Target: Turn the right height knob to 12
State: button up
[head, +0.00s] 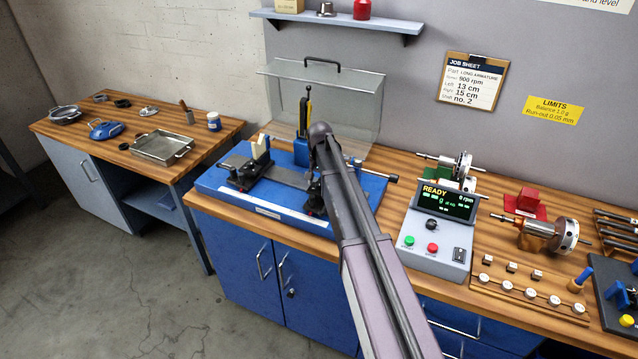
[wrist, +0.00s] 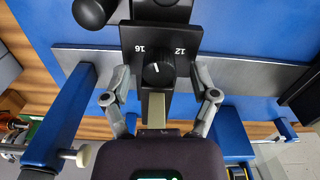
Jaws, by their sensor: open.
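The right height knob (wrist: 158,72) is a round black knob on a dark plate (wrist: 190,40) in the wrist view. Its short white mark points roughly up, between the printed 16 on the left and 12 on the right. My gripper (wrist: 160,84) is open, with one finger on each side of the knob. I see a gap on both sides, so it appears not to be gripped. In the head view my arm covers most of the right support, and the knob is hidden there. The blue balancing machine base (head: 215,184) stands on the wooden bench.
A clear raised guard (head: 350,108) with a black handle stands behind the machine. To the right, a control box (head: 440,235) shows READY and 0 rpm. The job sheet (head: 472,82) on the wall lists 13 cm and 15 cm. A side table (head: 205,135) with trays stands left.

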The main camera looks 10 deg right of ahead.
grip_shut()
jog(key=shift+m, duration=0.3)
jog(key=m, duration=0.3)
jog(key=shift+m, duration=2.1)
